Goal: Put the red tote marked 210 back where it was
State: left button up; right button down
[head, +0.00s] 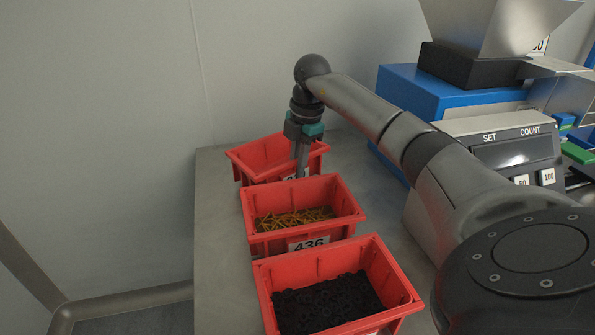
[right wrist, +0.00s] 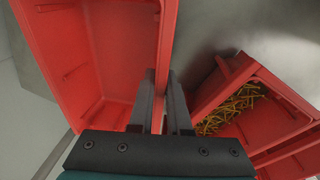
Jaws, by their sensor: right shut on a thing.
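An empty red tote (head: 262,155) is the farthest of three red totes in a row. Its white label is mostly hidden behind my gripper, so I cannot read its number. My right gripper (head: 302,174) points down and is shut on the near wall of this tote. In the right wrist view the fingers (right wrist: 165,98) straddle the wall of the empty tote (right wrist: 95,50). I cannot tell whether its base touches the table. My left gripper is not in view.
The red tote marked 436 (head: 350,213) holds yellow screws and stands just in front. A nearer red tote (head: 398,290) holds black parts. The grey table (head: 222,245) has a bare strip at left. A blue and grey counting machine (head: 405,95) stands right, a wall behind.

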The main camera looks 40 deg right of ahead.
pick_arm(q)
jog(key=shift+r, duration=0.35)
pick_arm(e)
jog(key=shift+f, duration=0.35)
jog(key=c, duration=1.3)
grip_release()
jog(key=shift+f, duration=0.15)
jog(key=o, duration=0.4)
jog(key=shift+o, duration=0.2)
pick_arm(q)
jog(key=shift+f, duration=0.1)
pick_arm(e)
jog(key=shift+r, duration=0.5)
pick_arm(q)
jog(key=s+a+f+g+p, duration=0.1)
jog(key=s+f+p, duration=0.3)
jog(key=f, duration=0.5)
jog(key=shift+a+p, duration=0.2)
jog(key=shift+p, duration=0.15)
pick_arm(e)
notch_tip(320, 180, up, 11)
jog(key=s, duration=0.1)
jog(key=shift+s+d, duration=0.2)
jog(key=shift+d, duration=0.2)
